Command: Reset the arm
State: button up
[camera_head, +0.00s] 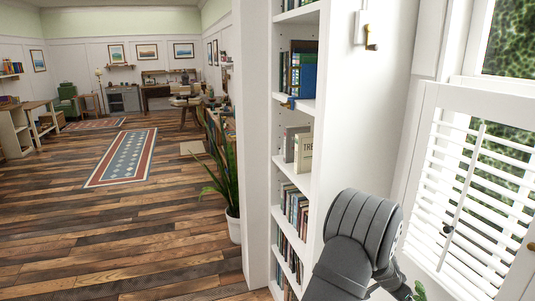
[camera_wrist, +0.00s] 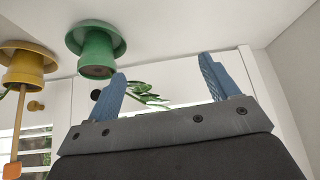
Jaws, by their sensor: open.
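My gripper (camera_wrist: 163,68) shows in the wrist view, with its two blue fingers spread wide apart. Nothing is between the fingers; green leaves (camera_wrist: 148,93) show behind them. In the head view my grey arm rises at the lower right, in front of the white wall between the bookshelf and the shuttered window. The gripper itself is out of sight there.
In the wrist view a green flared pot-like thing (camera_wrist: 97,47) and a yellow one (camera_wrist: 26,62) are beyond the left finger. In the head view a white bookshelf (camera_head: 290,165) and window shutters (camera_head: 470,190) flank my arm. Open plank floor (camera_head: 130,225) lies left.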

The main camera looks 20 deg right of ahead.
jog(key=w+a+r+n+t, duration=0.1)
jog(key=w+a+r+n, duration=0.2)
jog(key=w+a, duration=0.8)
jog(key=w+a+r+n+t+y, duration=0.1)
jog(key=w+a+r+n, duration=0.3)
jog(key=w+a, duration=0.7)
jog(key=a+r+t, duration=0.1)
jog(key=a, duration=0.7)
jog(key=shift+w+a+t+y, duration=0.15)
jog(key=shift+w+t+y, duration=0.05)
jog(key=shift+t+y, duration=0.1)
jog(key=shift+r, duration=0.1)
jog(key=shift+c, duration=0.2)
jog(key=s+d+m+g, duration=0.4)
jog(key=s+d+m, duration=0.4)
jog(key=s+d, duration=2.3)
jog(key=shift+y, duration=0.3)
jog(key=x, duration=0.4)
jog(key=s+x, duration=0.1)
jog(key=x, duration=0.6)
jog(key=shift+s+a+f, duration=0.3)
jog(key=shift+f, duration=0.15)
jog(key=shift+s+a+x, duration=0.1)
jog(key=shift+s+x, duration=0.05)
jog(key=shift+x, duration=1.2)
jog(key=shift+s+a+x, duration=0.1)
jog(key=shift+s+x, duration=0.05)
jog(key=shift+x, duration=1.2)
